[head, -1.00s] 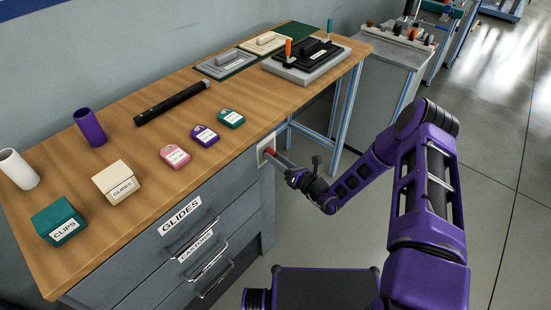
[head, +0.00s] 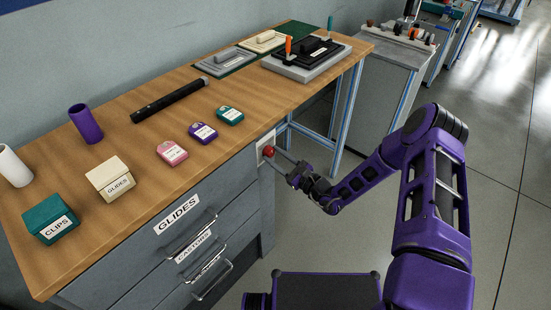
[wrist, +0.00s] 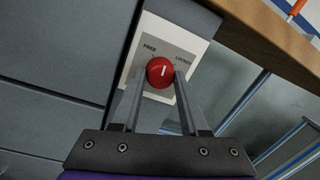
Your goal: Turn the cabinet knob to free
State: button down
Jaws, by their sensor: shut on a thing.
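The red round cabinet knob (head: 268,151) sits on a pale plate (head: 264,143) at the right end of the cabinet front, just under the worktop. In the wrist view the knob (wrist: 160,72) has a short white mark pointing roughly up the picture. The plate (wrist: 190,40) reads FREE at upper left and a partly blurred word, apparently LOCKED, at right. My gripper (head: 275,158) reaches the knob from the front. In the wrist view its two fingers (wrist: 160,82) are shut on the knob, one on each side.
Drawers (head: 190,232) labelled GLIDES and CASTORS have bar handles left of the knob. Small tagged items (head: 203,132), boxes (head: 112,178) and a black bar (head: 170,100) lie on the wooden worktop (head: 130,145).

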jog(key=n, duration=0.4)
jog(key=shift+f+b, duration=0.1)
jog(key=shift+b, duration=0.3)
jog(key=shift+w+d+n+g+y+b, duration=0.1)
jog(key=shift+n+g+y+b, duration=0.35)
jog(key=shift+n, duration=1.65)
jog(key=shift+c, duration=2.1)
grip_release()
jog(key=v, duration=1.7)
jog(key=shift+s, duration=0.2)
